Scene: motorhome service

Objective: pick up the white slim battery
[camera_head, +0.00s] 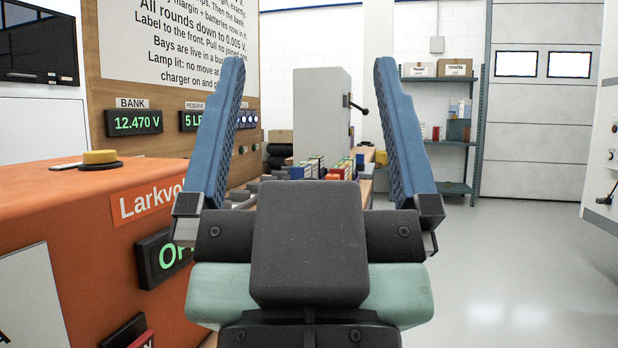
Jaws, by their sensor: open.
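My gripper (308,66) is open and empty, its two blue fingers spread wide and pointing up and away in the camera view. Beyond it, between the fingers, several small battery-like blocks (340,170) in red, blue, yellow and pale colours stand on a bench. They are small and partly hidden by my gripper's dark palm. I cannot tell which of them, if any, is the white slim battery. My gripper is well short of the blocks and touches nothing.
An orange machine (60,210) with a yellow button (99,157) is close on the left. A text board (175,40) with voltage displays (135,121) stands behind it. A tall grey panel (320,115) rises by the bench. Shelves (440,140) stand far right; the right floor is clear.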

